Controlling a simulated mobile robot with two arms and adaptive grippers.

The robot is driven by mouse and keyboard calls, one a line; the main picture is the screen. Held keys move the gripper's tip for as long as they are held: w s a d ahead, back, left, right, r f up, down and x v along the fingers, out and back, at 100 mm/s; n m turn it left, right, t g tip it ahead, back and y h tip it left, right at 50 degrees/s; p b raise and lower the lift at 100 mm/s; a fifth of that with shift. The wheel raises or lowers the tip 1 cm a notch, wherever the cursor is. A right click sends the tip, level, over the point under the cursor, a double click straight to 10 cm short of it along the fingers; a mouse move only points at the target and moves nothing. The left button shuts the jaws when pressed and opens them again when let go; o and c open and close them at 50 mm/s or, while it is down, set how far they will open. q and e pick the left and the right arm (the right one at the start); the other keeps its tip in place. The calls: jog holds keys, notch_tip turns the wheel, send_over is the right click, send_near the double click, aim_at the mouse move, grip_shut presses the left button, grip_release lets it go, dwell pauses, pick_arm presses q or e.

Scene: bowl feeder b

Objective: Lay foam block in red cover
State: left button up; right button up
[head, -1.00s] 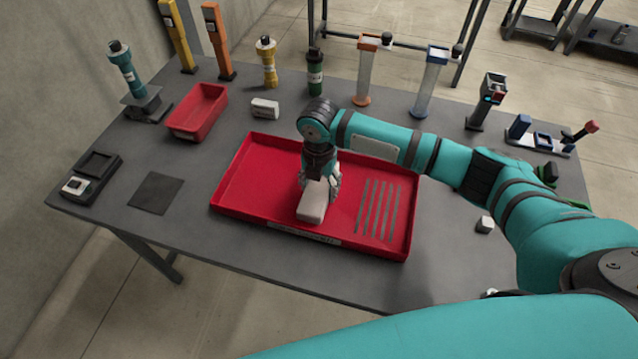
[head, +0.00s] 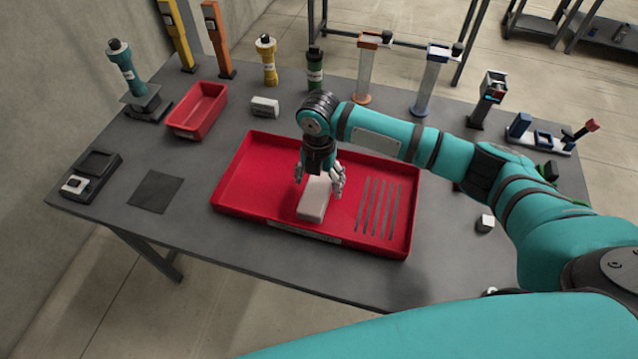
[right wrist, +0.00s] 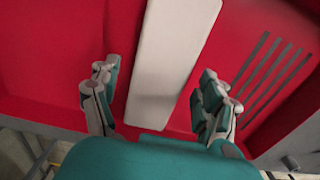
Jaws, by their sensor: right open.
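The foam block (head: 314,199) is a pale, long block lying in the red cover (head: 250,183), a shallow red tray with slots at its right side. My right gripper (head: 319,180) is open just above the block, its fingers on either side of it. In the right wrist view the block (right wrist: 172,50) lies between the spread fingers (right wrist: 160,105), with gaps on both sides, over the red cover floor (right wrist: 55,50). My left gripper is not in view.
A smaller red bin (head: 197,110) stands behind the cover at the left. A white box (head: 265,107) and a green cylinder (head: 315,72) stand behind it. A small cube (head: 485,223) sits to the right. The front table strip is clear.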

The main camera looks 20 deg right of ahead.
aim_at(319, 184)
notch_tip(319, 184, up, 11)
jog(key=b, duration=0.1)
jog(key=shift+f, duration=0.2)
